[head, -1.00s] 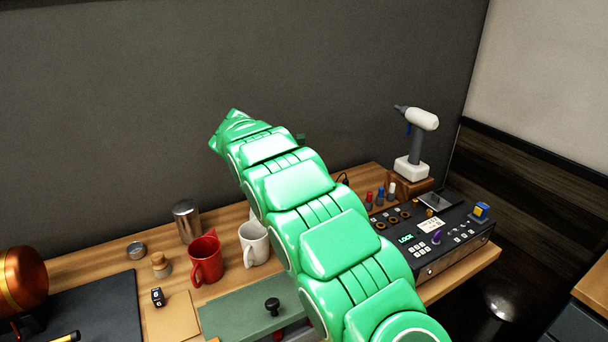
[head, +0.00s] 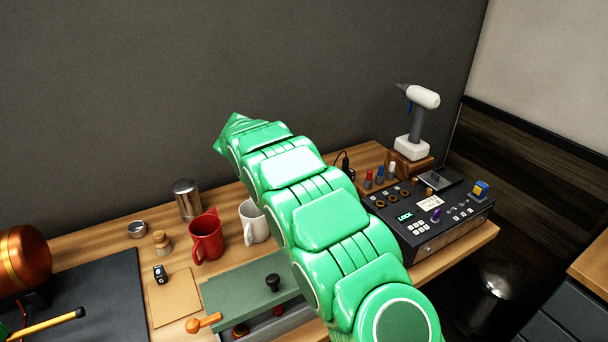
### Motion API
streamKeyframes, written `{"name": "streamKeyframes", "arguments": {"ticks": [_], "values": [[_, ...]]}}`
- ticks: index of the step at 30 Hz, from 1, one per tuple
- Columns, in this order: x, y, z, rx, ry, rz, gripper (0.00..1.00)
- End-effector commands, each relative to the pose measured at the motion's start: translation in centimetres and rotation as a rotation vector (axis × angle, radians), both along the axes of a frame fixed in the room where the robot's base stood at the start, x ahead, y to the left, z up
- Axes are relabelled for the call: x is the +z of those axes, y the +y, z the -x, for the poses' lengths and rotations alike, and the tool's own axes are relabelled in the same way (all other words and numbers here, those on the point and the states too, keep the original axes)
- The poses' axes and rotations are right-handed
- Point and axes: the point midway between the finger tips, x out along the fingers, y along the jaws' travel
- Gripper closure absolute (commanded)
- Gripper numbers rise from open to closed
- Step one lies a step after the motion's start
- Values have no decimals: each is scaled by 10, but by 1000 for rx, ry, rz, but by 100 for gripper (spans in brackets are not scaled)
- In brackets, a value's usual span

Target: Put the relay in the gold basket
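My green segmented arm (head: 320,215) crosses the middle of the head view, and its far end shows no fingers. My gripper is not in view. A small black block with white markings (head: 160,274) lies on the tan mat (head: 177,300) at the left; it may be the relay, but I cannot tell for sure. I cannot make out a gold basket with certainty. Part of the worktop behind my arm is hidden.
A red mug (head: 207,238), white mug (head: 254,222) and metal canister (head: 187,199) stand behind the mat. A green lid (head: 240,291) with a black knob lies right of it. A control box (head: 430,220) and power tool (head: 417,115) stand at right.

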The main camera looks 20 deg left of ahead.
Motion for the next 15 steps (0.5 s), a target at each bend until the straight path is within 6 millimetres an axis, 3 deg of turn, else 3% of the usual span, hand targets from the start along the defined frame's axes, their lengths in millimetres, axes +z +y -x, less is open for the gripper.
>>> {"name": "streamKeyframes", "arguments": {"ticks": [9,10,15], "values": [[-1,0,0,0,0,0,100],[-1,0,0,0,0,0,70],[-1,0,0,0,0,0,44]]}}
